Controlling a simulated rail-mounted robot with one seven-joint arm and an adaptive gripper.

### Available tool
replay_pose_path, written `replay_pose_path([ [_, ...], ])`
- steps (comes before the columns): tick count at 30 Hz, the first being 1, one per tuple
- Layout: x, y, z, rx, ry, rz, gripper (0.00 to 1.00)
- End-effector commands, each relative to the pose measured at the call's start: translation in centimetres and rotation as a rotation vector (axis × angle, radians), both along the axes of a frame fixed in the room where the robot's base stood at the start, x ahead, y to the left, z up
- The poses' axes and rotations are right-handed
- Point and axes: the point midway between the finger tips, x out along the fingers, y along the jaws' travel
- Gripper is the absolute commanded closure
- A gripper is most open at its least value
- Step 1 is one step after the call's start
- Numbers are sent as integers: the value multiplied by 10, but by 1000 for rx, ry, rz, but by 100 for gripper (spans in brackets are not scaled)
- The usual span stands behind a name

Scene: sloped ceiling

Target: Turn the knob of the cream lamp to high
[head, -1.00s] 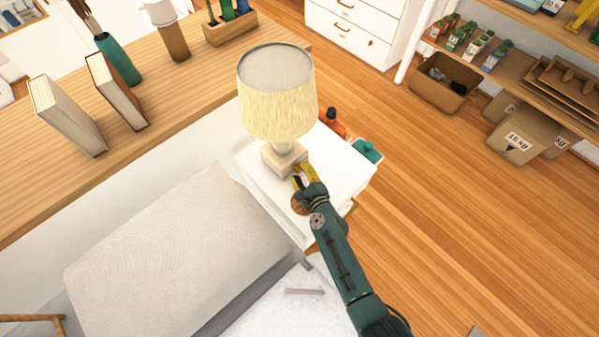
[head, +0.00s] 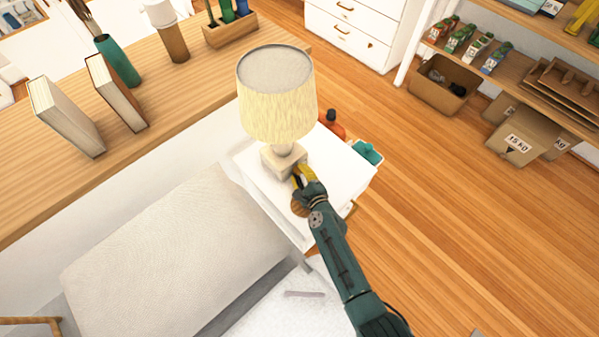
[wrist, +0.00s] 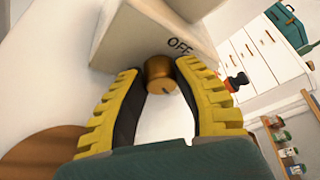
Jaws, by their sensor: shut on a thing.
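The cream lamp (head: 277,95) stands upright on the white nightstand (head: 335,178), with a pale shade and a square base (head: 283,160). In the wrist view the lamp base (wrist: 140,38) fills the top and bears the word OFF. A round brass knob (wrist: 159,72) with a dark pointer mark sits on the face of the base. My gripper (wrist: 160,68), with yellow and black fingers, is shut on the knob, one finger on each side. In the head view my gripper (head: 304,177) is at the base's front corner, and the knob is hidden there.
A round brown wooden item (head: 299,204) lies on the nightstand beside my gripper. An orange-red bottle (head: 332,124) and a teal object (head: 367,152) are beyond the nightstand's far side. A bed with a pillow (head: 180,262) is at lower left.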

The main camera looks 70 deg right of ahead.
Motion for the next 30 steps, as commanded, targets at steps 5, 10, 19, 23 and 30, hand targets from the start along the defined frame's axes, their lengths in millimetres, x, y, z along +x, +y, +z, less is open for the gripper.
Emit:
replay_pose_path([
  [5,-1,-1,2,45,-20,-1,100],
  [10,-1,-1,4,135,-60,0,100],
  [19,-2,-2,5,376,-172,-2,100],
  [23,-2,-3,5,489,-226,-2,100],
  [30,-2,-4,4,693,-320,-2,100],
])
